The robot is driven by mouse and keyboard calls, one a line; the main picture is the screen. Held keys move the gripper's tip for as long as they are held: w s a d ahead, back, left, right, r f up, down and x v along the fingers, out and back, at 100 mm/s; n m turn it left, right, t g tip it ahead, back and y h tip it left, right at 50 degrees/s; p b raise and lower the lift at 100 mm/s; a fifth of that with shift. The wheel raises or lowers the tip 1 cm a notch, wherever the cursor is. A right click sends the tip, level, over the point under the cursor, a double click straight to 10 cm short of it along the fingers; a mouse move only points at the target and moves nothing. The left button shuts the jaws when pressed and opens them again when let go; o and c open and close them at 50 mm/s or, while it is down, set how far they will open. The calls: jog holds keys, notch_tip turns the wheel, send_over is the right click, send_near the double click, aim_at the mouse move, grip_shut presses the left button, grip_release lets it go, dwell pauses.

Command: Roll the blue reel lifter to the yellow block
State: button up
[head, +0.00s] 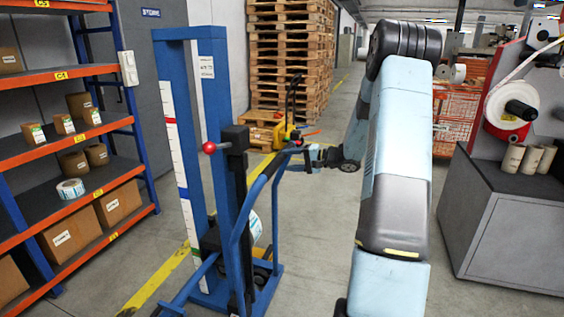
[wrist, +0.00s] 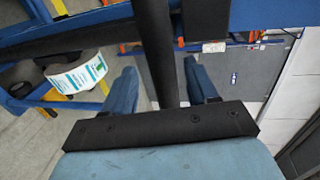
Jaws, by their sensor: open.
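The blue reel lifter (head: 241,262) stands upright left of centre in the head view, with a dark mast, a red-knobbed lever and a curved blue handle. My gripper (head: 298,160) is at the upper part of its handle. In the wrist view my gripper (wrist: 160,68) is open, with one blue finger on each side of a black bar (wrist: 153,40). The bar looks like the handle grip; I cannot tell whether the fingers touch it. A white-labelled reel (wrist: 78,72) shows at left there. A small yellow thing (head: 262,253) sits low behind the lifter, partly hidden; I cannot tell whether it is the yellow block.
A blue frame with a scale (head: 207,150) stands close behind the lifter. An orange-and-blue shelf (head: 75,205) with boxes is at left. Pallets (head: 290,60) and a yellow-headed cart (head: 285,133) are behind. A grey cabinet (head: 510,235) is at right. Floor between is clear.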

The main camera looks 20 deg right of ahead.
jog(key=v, duration=0.8)
jog(key=shift+s, duration=0.15)
dwell(0.5)
jog(key=s+a+r+n+g+h, duration=0.25)
jog(key=s+a+r+g, duration=0.2)
jog(key=s+a, duration=0.4)
jog(key=s+a+r+n+g+h, duration=0.1)
jog(key=s+a+r+n+g, duration=0.35)
jog(key=a, duration=0.65)
jog(key=s+a+r+t+h, duration=0.1)
jog(key=s+r+t+h, duration=0.1)
jog(key=s, duration=0.9)
jog(key=s+a+r+n+t+h, duration=0.1)
jog(key=s+r+h, duration=0.3)
jog(key=s, duration=0.7)
jog(key=shift+s+t+h, duration=0.35)
jog(key=shift+t+h, duration=0.25)
jog(key=shift+h, duration=0.65)
